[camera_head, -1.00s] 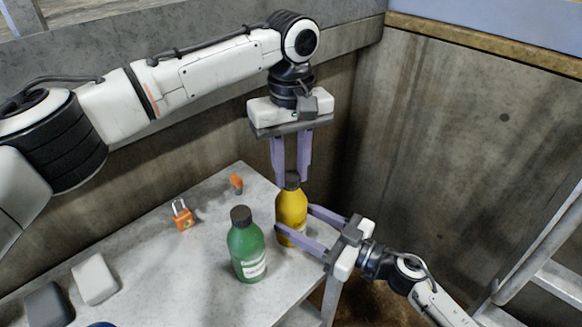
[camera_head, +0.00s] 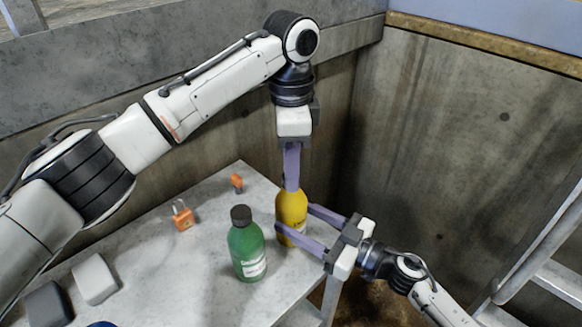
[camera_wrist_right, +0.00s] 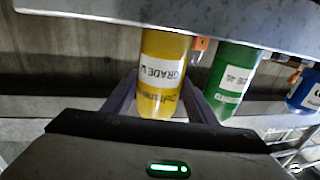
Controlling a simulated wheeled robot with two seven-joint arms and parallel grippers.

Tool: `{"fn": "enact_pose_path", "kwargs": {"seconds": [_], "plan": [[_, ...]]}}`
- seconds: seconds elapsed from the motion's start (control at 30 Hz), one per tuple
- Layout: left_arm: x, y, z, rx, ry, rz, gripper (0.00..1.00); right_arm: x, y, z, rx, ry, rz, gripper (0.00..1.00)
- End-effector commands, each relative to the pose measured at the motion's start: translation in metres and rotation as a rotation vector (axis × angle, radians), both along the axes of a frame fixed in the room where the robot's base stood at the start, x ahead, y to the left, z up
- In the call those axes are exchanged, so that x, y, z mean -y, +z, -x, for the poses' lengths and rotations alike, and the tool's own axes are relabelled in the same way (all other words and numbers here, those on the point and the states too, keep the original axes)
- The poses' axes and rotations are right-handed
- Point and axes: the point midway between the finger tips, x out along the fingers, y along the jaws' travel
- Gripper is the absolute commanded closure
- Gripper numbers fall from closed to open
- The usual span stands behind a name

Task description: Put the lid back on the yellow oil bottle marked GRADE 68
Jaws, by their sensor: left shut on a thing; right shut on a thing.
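The yellow oil bottle (camera_head: 291,207) stands upright near the right corner of the grey table. Its GRADE label shows in the right wrist view (camera_wrist_right: 162,75). My right gripper (camera_head: 291,229) is shut on the bottle's body from the right. My left gripper (camera_head: 291,186) points straight down at the bottle's top, shut on the lid. The fingers hide most of the lid and the bottle's neck, so I cannot tell how far the lid is seated.
A green bottle (camera_head: 246,248) with a dark cap stands close to the left of the yellow one. An orange padlock (camera_head: 182,217), a small orange item (camera_head: 237,182), a light block (camera_head: 95,279) and a dark block (camera_head: 47,304) lie on the table (camera_head: 185,268). A blue bottle (camera_wrist_right: 304,90) shows in the right wrist view.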

Motion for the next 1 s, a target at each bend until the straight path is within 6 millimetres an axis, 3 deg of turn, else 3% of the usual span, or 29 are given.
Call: {"fn": "enact_pose_path", "kwargs": {"seconds": [0.13, 0.27, 0.3, 0.43, 0.77, 1.0], "plan": [[0.0, -0.001, 0.0, -0.001, -0.247, 0.0, 1.0, 0.0, 0.0, 0.0, -0.001, -0.001, -0.001, 1.0], [0.0, 0.0, 0.0, -0.001, -0.245, -0.001, 1.0, 0.0, 0.0, 0.0, -0.001, -0.001, -0.001, 1.0], [0.0, 0.0, 0.0, -0.001, -0.245, 0.0, 0.72, 0.0, 0.0, 0.0, -0.001, -0.001, -0.001, 1.0], [0.0, 0.0, 0.0, 0.0, -0.244, 0.0, 0.52, 0.0, 0.0, 0.0, -0.001, -0.001, -0.001, 1.0], [0.0, 0.003, 0.0, 0.001, -0.243, 0.0, 0.52, 0.0, 0.0, 0.0, 0.0, -0.001, 0.0, 1.0], [0.001, 0.041, -0.001, 0.004, -0.243, 0.002, 0.52, 0.0, 0.0, 0.0, 0.0, -0.001, 0.0, 1.0]]}}
